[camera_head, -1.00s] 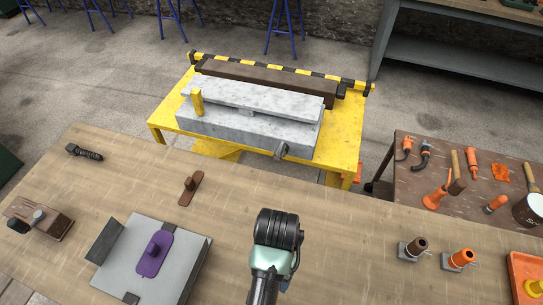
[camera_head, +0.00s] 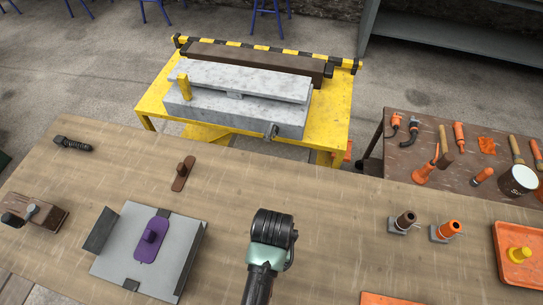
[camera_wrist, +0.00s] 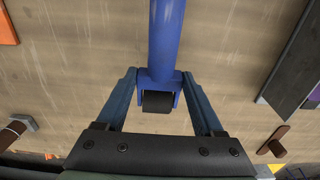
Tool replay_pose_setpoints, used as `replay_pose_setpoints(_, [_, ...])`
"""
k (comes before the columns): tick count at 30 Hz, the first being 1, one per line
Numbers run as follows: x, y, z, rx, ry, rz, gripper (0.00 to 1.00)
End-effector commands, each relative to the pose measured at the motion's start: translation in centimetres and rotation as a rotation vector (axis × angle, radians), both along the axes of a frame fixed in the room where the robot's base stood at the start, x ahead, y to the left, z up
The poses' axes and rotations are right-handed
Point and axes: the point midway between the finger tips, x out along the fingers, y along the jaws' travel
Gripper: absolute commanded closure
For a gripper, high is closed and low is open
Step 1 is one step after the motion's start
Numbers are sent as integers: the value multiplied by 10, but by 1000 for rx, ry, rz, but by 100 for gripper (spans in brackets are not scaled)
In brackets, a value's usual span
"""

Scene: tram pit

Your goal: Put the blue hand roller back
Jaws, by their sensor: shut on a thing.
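In the wrist view, the blue hand roller (camera_wrist: 165,40) lies between the fingers of my gripper (camera_wrist: 160,84). The fingers are shut on its blue fork, around a dark roller end, and its blue handle extends to the top edge. Wooden bench top (camera_wrist: 75,65) shows behind it; I cannot tell the height between them. In the head view, my arm is over the front middle of the bench (camera_head: 335,215), and the roller and fingertips are hidden.
An orange edge (camera_head: 385,299) shows at the front. Bench between is clear. A yellow table (camera_head: 335,112) stands behind.

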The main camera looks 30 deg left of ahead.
Motion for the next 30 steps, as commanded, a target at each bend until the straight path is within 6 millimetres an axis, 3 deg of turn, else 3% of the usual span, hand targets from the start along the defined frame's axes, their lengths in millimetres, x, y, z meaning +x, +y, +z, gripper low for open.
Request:
replay_pose_setpoints(6, [-1, 0, -28, -1, 3, 0, 100])
replay_pose_setpoints(18, [-1, 0, -41, -1, 4, -1, 100])
replay_pose_setpoints(19, [-2, -1, -41, -1, 5, -1, 25])
replay_pose_setpoints(23, [-1, 0, -41, -1, 4, -1, 2])
replay_pose_setpoints(30, [-1, 0, -40, 0, 1, 0, 1])
